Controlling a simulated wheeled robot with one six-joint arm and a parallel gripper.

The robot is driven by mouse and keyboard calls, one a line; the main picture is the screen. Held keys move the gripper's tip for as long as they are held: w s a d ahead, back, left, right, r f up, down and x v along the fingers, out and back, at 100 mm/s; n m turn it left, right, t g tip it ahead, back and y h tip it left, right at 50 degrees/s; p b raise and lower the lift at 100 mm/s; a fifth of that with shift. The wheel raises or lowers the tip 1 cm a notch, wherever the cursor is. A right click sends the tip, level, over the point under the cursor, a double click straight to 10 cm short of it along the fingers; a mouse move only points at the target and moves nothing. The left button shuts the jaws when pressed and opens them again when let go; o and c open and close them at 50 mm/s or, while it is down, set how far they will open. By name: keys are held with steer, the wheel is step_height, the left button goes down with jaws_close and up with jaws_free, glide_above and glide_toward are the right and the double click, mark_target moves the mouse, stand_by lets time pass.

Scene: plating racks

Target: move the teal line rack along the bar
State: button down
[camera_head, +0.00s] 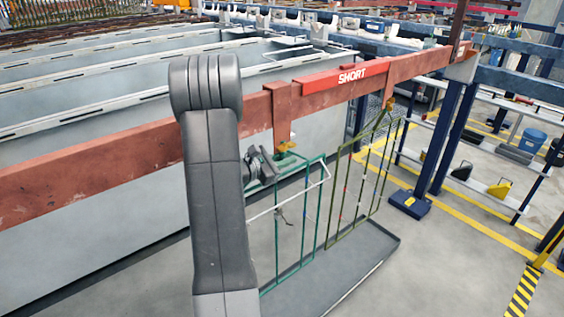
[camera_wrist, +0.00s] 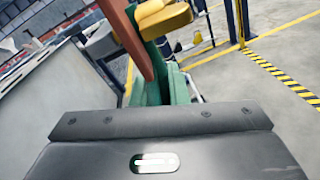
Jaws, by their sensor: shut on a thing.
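The teal line rack (camera_head: 277,228) hangs from the red-brown bar (camera_head: 110,165) by a hook at its top. My gripper (camera_head: 262,166) is at the upper left of this rack, just under the bar, and is shut on it. My dark arm hides part of the rack's left side and some of the bar. In the wrist view the teal rack's top (camera_wrist: 168,85) shows just beyond the gripper, with a yellow piece (camera_wrist: 163,18) above it. The finger contact itself is hidden there.
An olive-green rack (camera_head: 333,200) hangs on the same bar to the right, close to the teal one. A red SHORT sign (camera_head: 345,76) is on the bar. A grey tray (camera_head: 330,280) lies below. Grey tanks (camera_head: 90,100) stand behind; a dark blue post (camera_head: 440,140) stands at right.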

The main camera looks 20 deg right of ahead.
steer(key=shift+w+r+b+x, duration=0.1)
steer(key=shift+r+b+x, duration=0.1)
steer(key=shift+x, duration=0.7)
steer(key=shift+w+r+b+x, duration=0.1)
steer(key=shift+r+b+x, duration=0.1)
steer(key=shift+x, duration=0.7)
steer(key=shift+f+b, duration=0.25)
steer(key=shift+b, duration=0.25)
steer(key=c, duration=1.3)
jaws_free()
steer(key=v, duration=1.4)
steer(key=shift+f+b, duration=0.2)
steer(key=shift+b, duration=0.1)
